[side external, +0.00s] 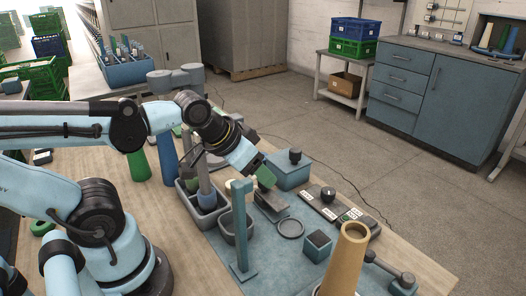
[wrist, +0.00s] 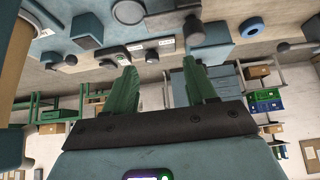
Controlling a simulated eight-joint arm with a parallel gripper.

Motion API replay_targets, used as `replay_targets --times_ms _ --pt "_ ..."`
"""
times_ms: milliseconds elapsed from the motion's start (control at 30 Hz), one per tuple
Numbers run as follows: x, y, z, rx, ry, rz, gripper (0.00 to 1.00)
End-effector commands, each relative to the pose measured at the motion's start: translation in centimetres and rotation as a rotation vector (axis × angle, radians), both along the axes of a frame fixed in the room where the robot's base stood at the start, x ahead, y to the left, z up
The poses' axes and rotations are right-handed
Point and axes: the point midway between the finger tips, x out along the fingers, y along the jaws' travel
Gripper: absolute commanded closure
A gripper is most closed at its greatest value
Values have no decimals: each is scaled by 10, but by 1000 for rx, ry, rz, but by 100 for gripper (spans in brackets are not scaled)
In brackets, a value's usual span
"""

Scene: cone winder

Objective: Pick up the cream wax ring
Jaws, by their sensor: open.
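A small cream piece (side external: 232,184) shows in the side external view, just left of my gripper and behind the blue post. It may be the cream wax ring, but it is partly hidden and too small to be sure. I cannot make out the ring in the wrist view. My gripper (side external: 262,172) hangs tilted over the blue mat, near the blue lidded box. Its green fingers also show in the wrist view (wrist: 163,88), spread apart with nothing between them.
A blue post (side external: 242,225) stands close in front of my gripper. A blue box with a black knob (side external: 290,173), a grey ring (side external: 290,228), a small blue block (side external: 317,246) and a tan cone (side external: 346,262) stand around. A grey bin (side external: 208,215) is left.

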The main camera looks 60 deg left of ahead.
Motion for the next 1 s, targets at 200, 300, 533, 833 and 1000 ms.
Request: replay_targets --times_ms 200,300,533,833,1000 --pt "5 11 0 -67 80 186 44" --pt "9 22 -1 -122 149 389 44" --pt "19 52 -6 -203 254 944 44" --pt "28 84 -15 -210 212 1601 44" --pt "29 91 -17 -202 171 1763 44"
